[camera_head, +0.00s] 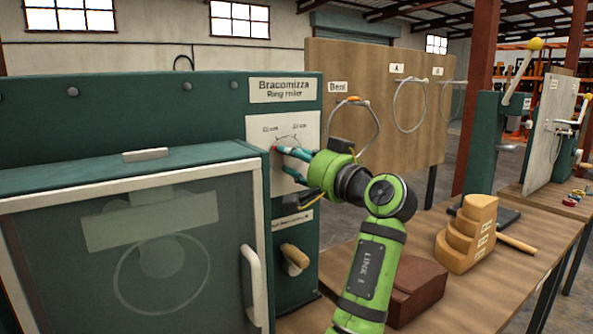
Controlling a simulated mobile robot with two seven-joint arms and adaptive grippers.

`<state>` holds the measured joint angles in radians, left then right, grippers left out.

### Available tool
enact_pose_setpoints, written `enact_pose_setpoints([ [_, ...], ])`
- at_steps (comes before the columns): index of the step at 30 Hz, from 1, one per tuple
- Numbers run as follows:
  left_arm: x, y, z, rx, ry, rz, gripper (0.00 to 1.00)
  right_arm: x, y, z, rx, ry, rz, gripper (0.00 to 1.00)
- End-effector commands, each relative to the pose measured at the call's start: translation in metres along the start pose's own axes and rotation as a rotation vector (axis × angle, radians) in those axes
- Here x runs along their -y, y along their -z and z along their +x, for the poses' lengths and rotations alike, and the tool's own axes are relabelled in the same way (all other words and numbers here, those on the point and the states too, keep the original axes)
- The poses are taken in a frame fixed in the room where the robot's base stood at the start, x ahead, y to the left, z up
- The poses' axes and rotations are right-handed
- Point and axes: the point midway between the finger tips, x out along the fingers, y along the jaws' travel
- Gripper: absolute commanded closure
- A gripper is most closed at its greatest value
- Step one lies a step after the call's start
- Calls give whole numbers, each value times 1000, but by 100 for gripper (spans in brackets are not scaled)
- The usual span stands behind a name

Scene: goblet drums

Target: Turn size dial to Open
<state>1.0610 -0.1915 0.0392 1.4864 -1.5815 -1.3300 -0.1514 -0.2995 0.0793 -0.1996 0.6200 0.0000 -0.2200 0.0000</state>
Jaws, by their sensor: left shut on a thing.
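The green ring roller machine (170,95) stands at the left, with a label plate reading "Bracomizza Ring roller". Below that label is a pale dial plate (304,125) with a curved scale and small markings too small to read. My left gripper (281,158) is at this plate, its teal fingers shut on the size dial. The dial is mostly hidden by the fingers; a small red spot shows at their tips. I cannot tell which marking the dial points to. My right gripper is not in view.
A glazed door (75,235) with a pale handle covers the machine's lower front. A wooden-handled lever (294,259) sits below the dial. A stepped wooden block (467,238), a mallet (515,242) and a brown block (417,290) rest on the bench. Rings hang on a board behind.

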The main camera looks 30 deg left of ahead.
Motion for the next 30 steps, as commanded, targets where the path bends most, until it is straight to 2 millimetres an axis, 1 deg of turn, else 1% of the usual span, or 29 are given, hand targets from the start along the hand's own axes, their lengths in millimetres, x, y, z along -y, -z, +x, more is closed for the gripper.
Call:
enact_pose_setpoints([
  [1, 2, 0, 2, 2, 6, -50, 93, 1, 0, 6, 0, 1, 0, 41],
  [3, 2, 0, 2, 12, 4, -116, 93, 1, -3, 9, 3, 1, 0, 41],
  [7, 2, 1, 2, 28, 1, -233, 93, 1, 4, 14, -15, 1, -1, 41],
  [11, 2, 1, 2, 43, -1, -339, 93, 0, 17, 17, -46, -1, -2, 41],
  [18, 2, 2, 2, 65, -6, -492, 93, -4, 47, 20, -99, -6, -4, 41],
  [21, 2, 2, 2, 71, -8, -534, 93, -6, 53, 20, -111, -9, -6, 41],
  [30, 2, 2, 2, 80, -10, -597, 93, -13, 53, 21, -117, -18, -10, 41],
])
